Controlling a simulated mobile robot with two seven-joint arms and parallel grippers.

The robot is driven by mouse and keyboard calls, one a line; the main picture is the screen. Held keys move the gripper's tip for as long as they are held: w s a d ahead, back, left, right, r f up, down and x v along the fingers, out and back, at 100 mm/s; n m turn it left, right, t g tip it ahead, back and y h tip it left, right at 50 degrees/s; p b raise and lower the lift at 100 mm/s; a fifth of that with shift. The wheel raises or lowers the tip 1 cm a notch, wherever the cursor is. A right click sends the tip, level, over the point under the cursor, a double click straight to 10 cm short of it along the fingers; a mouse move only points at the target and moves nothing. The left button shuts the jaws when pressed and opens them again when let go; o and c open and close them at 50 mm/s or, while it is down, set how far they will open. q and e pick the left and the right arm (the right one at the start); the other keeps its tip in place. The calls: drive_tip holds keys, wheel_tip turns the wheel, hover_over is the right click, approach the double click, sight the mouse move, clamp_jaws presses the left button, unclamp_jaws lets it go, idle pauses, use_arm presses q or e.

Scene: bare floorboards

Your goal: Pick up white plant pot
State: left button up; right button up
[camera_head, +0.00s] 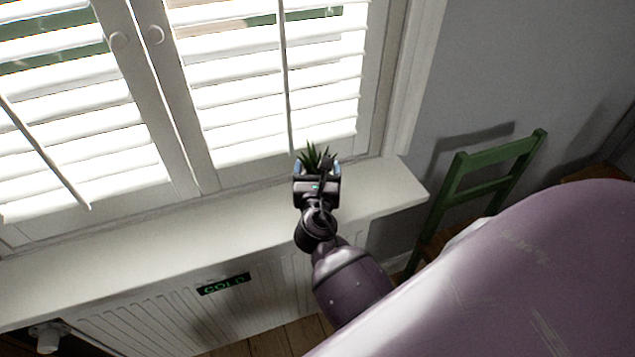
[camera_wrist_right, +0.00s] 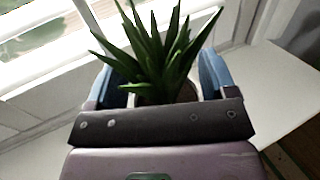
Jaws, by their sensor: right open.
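A spiky green plant (camera_head: 315,157) stands at the right part of the white window sill. Its pot is almost wholly hidden behind my right gripper (camera_head: 317,169) in the head view. In the right wrist view the green leaves (camera_wrist_right: 155,52) rise between the two blue-sided fingers of my right gripper (camera_wrist_right: 158,80). The fingers are apart, one on each side of the plant. Only a small part of the pot's top shows below the leaves, and its colour is hard to tell. I cannot tell whether the fingers touch the pot. My left gripper is not in view.
The window sill (camera_head: 140,245) is clear to the left. Shuttered windows (camera_head: 270,90) stand right behind the plant. A radiator (camera_head: 170,310) with a "COLD" sign (camera_head: 223,284) is under the sill. A green chair (camera_head: 495,165) stands to the right by the grey wall.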

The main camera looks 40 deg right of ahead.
drive_tip(key=shift+w+d, duration=0.15)
drive_tip(key=shift+w, duration=0.05)
drive_tip(key=shift+c, duration=0.4)
drive_tip(key=c, duration=1.2)
drive_tip(key=shift+r, duration=0.15)
